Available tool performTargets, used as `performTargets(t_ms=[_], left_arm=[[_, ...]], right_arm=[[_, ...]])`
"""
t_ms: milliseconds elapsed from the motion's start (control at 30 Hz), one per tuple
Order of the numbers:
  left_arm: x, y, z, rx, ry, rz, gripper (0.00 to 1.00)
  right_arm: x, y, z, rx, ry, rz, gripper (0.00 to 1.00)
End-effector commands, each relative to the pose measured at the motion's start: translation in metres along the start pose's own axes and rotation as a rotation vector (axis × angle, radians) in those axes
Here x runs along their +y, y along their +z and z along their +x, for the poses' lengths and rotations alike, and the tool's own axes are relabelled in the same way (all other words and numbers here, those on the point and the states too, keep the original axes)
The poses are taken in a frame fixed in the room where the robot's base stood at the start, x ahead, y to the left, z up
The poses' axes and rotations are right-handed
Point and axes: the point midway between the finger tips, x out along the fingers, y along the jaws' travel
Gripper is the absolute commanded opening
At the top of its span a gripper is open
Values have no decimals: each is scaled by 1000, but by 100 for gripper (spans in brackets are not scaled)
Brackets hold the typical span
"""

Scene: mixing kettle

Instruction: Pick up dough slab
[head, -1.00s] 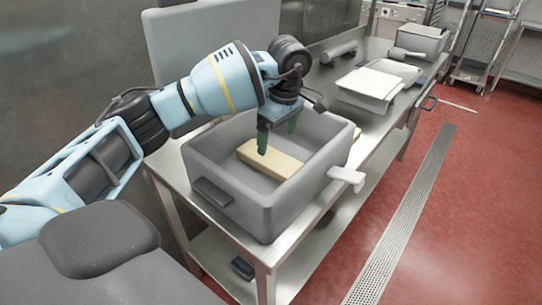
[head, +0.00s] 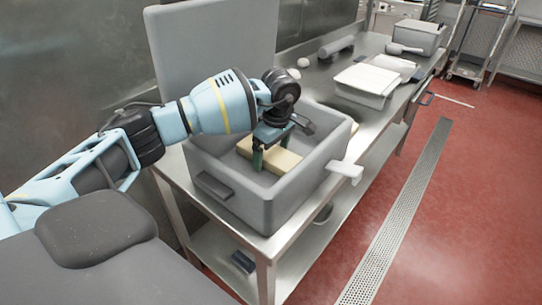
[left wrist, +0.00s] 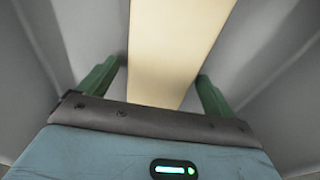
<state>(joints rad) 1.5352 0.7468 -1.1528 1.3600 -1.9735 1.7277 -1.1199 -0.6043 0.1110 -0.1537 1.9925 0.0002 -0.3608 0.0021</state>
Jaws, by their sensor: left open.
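The dough slab (head: 283,161) is a pale yellow block lying in the grey kettle (head: 275,208), an open rectangular tub on the steel table. My left gripper (head: 271,162) is inside the kettle, pointing down at the slab. Its green fingers are open. In the left wrist view the slab (left wrist: 172,55) runs up the middle of the picture, with the left gripper's fingers (left wrist: 155,90) on either side of it. A gap shows beside the left finger; the right finger is close to the slab's edge. My right gripper is not in view.
A grey lid (head: 215,45) stands upright behind the kettle. A white handle (head: 345,172) sticks out at its right side. A white tray (head: 366,82), a rolling pin (head: 336,48) and a grey bin (head: 420,38) are farther along the table.

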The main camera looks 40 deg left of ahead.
Motion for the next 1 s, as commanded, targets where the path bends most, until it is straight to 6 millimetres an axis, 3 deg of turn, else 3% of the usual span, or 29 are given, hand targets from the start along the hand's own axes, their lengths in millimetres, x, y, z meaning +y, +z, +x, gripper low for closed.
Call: performTargets(t_ms=[233, 767, 1000], left_arm=[[0, 0, 1, 0, 0, 1, 88], [1, 0, -1, -1, 3, 1, 22], [1, 0, -5, -1, 4, 1, 21]], right_arm=[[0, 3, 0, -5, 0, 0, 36], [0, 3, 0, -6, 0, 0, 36], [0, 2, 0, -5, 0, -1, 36]])
